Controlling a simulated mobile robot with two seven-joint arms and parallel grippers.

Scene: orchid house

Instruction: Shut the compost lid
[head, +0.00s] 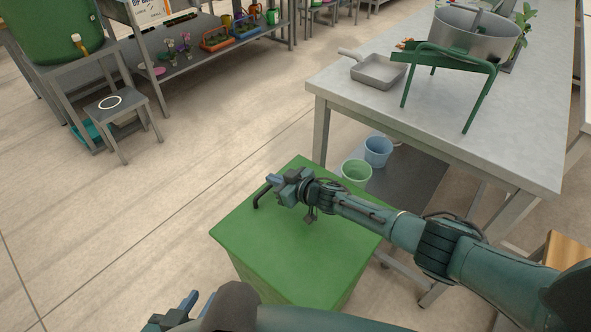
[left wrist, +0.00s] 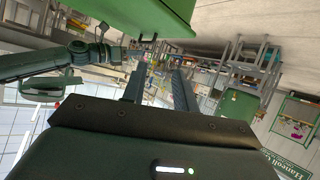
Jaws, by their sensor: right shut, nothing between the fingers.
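The compost bin (head: 282,285) is a green box. Its green lid (head: 330,235) lies flat across the top, with no gap visible in the head view. A black bar handle (head: 258,197) stands at the lid's left edge. My right gripper (head: 273,182) is shut and empty, just above the lid beside the handle; I cannot tell whether it touches. My left gripper (head: 178,312) is low at the picture's bottom, left of the bin. In the left wrist view its fingers (left wrist: 160,88) are apart with nothing between them, and the lid's green underside or edge (left wrist: 150,14) shows above.
A grey bench (head: 400,115) stands behind the bin, with a metal pan (head: 378,72) and green stand (head: 468,62) on it. A green bucket (head: 356,173) and blue bucket (head: 378,151) are on its lower shelf. A stool (head: 118,104) stands far left. The floor left of the bin is clear.

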